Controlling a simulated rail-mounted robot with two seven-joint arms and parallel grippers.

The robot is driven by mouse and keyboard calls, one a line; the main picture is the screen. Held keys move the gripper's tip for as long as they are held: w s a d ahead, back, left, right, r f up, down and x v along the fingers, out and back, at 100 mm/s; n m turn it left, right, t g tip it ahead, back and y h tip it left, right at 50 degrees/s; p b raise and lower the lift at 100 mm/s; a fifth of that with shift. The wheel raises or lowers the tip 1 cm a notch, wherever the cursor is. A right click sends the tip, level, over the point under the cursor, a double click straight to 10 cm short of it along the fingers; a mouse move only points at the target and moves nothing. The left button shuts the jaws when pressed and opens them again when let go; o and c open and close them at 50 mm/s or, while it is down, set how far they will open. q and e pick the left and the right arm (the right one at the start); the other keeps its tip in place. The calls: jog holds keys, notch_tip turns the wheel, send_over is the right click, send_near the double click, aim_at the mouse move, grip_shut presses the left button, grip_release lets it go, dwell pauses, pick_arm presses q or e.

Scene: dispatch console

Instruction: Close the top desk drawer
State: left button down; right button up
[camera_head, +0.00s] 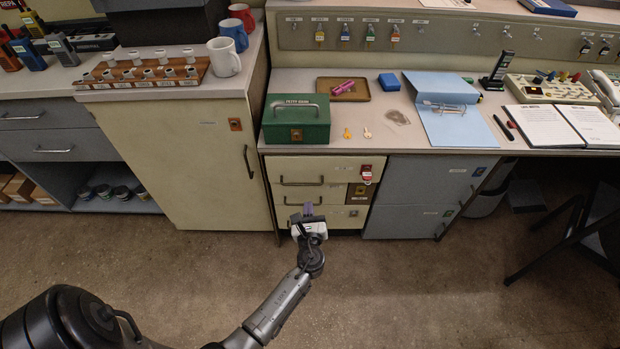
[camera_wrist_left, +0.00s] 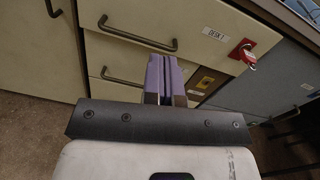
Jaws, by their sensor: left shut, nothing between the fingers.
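The top desk drawer (camera_head: 328,166) is the cream upper front of the desk's left stack, with a dark bar handle and a red-tagged key in its lock. In the left wrist view its front (camera_wrist_left: 185,28) fills the upper middle, labelled "DESK 1". I cannot tell for sure how far it stands out from the desk. My left gripper (camera_head: 308,209) is in front of the lower drawers, below the top drawer's handle. In the wrist view its purple fingers (camera_wrist_left: 165,76) are together and empty, pointing at the drawer stack. Contact is not clear. My right gripper is out of view.
Cream drawers with bar handles lie below the top one. A tall cream cabinet (camera_head: 190,160) stands left and grey drawers (camera_head: 425,181) stand right. A green cash box (camera_head: 296,120), keys and a blue binder lie on the desktop. The floor (camera_head: 400,285) in front is clear.

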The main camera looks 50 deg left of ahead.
aim_at(313, 159)
pick_arm(q)
jog(key=w+a+r+n+b, duration=0.1)
jog(key=w+a+n, duration=0.1)
jog(key=n, duration=0.3)
jog(key=w+a+r+n+b, duration=0.1)
jog(key=w+a+n, duration=0.2)
jog(key=w+n, duration=0.1)
jog(key=w+a+r+n+b, duration=0.2)
jog(key=w+a+n, duration=0.1)
jog(key=n, duration=0.3)
jog(key=shift+w+a+n+t, duration=0.1)
jog(key=shift+n+t, duration=0.2)
jog(key=shift+b+x, duration=0.35)
jog(key=shift+x, duration=0.55)
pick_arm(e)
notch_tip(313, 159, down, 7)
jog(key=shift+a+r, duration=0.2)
